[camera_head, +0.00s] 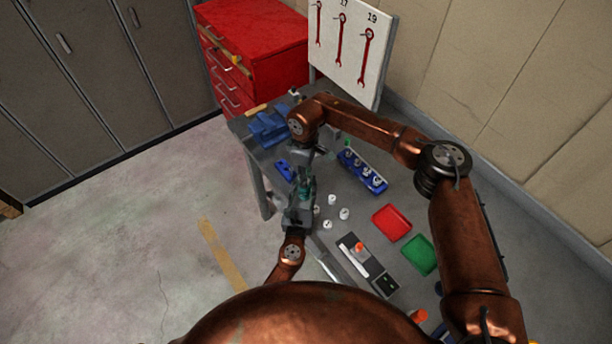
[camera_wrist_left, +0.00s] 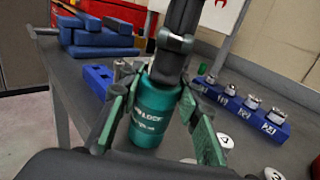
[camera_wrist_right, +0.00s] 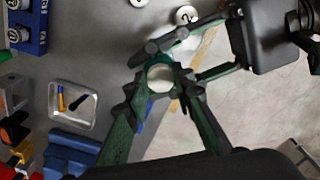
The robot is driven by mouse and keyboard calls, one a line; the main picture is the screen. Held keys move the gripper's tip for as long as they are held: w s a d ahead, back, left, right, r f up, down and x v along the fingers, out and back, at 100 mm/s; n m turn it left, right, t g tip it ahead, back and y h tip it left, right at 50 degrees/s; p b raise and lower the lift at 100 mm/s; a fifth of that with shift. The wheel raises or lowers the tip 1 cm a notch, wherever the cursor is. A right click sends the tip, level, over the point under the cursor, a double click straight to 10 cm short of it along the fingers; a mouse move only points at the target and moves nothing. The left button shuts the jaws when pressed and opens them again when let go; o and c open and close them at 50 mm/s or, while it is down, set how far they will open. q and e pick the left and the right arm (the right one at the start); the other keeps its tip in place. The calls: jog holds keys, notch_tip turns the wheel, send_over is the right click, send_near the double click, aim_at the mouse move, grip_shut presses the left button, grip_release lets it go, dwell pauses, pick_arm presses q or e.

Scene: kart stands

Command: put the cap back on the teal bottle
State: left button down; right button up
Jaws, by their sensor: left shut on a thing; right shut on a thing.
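The teal bottle (camera_wrist_left: 157,110) stands upright between the green-padded fingers of my left gripper (camera_wrist_left: 160,132), which is shut on it. In the head view the bottle (camera_head: 305,186) is small and partly covered by both grippers. My right gripper (camera_head: 304,168) comes down from above, over the bottle's top. In the right wrist view its fingertips (camera_wrist_right: 160,88) close around a pale round cap (camera_wrist_right: 160,75) at the bottle's mouth. The right fingers hide the cap in the left wrist view. I cannot tell whether the cap is seated on the neck.
Several white numbered discs (camera_head: 344,214) lie right of the bottle. A blue rack (camera_head: 375,183) with metal parts, a red tray (camera_head: 391,222) and a green tray (camera_head: 420,255) stand farther right. Blue blocks (camera_head: 268,128) are at the bench's far end. The bench's left edge is close.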

jog(key=shift+m, duration=0.7)
jog(key=shift+a, duration=0.1)
jog(key=o, duration=0.7)
jog(key=shift+r, duration=0.1)
jog(key=shift+r, duration=2.2)
jog(key=shift+c, duration=0.5)
